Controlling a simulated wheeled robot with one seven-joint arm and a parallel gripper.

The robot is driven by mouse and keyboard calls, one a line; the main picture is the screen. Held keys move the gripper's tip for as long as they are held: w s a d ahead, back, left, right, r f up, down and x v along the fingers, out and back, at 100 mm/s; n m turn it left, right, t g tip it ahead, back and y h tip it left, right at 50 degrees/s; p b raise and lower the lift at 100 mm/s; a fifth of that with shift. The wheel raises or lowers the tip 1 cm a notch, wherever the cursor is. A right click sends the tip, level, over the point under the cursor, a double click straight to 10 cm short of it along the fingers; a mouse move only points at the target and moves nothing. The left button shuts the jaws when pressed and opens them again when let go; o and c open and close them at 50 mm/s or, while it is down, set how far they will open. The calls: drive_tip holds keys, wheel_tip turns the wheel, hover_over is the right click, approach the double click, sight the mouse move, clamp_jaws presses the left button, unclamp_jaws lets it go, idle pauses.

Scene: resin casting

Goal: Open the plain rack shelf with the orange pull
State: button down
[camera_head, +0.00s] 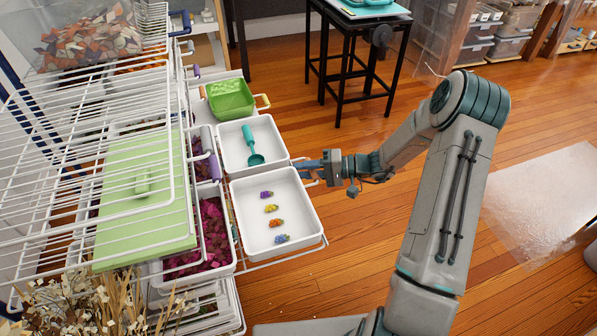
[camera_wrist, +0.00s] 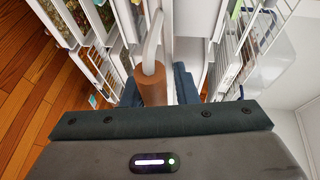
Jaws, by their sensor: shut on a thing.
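The plain wire shelf (camera_head: 285,257) stands out from the rack (camera_head: 95,75) in the head view and carries white trays. My gripper (camera_head: 308,165) is at its outer front edge. In the wrist view, a brownish-orange cylindrical pull (camera_wrist: 151,86) on a white bent rod sits between my gripper's dark fingers (camera_wrist: 160,90), which are shut on it. In the head view the pull is mostly hidden by the gripper.
One white tray (camera_head: 238,205) holds several small coloured pieces. Another (camera_head: 226,150) holds a teal scoop (camera_head: 252,146). A green basket (camera_head: 230,97) stands behind, near an orange handle (camera_head: 262,101). A black stand (camera_head: 350,75) is behind.

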drive_tip(key=shift+s+d+f, duration=0.15)
drive_tip(key=shift+s+f, duration=0.05)
drive_tip(key=shift+f, duration=0.35)
drive_tip(key=c, duration=1.3)
unclamp_jaws()
drive_tip(key=shift+w+r, duration=0.1)
drive_tip(key=shift+w+r, duration=0.1)
drive_tip(key=shift+r, duration=0.1)
drive_tip(key=p+v, duration=0.2)
drive_tip(key=v, duration=1.1)
drive_tip(key=shift+d, duration=0.3)
drive_tip(key=shift+r, duration=0.1)
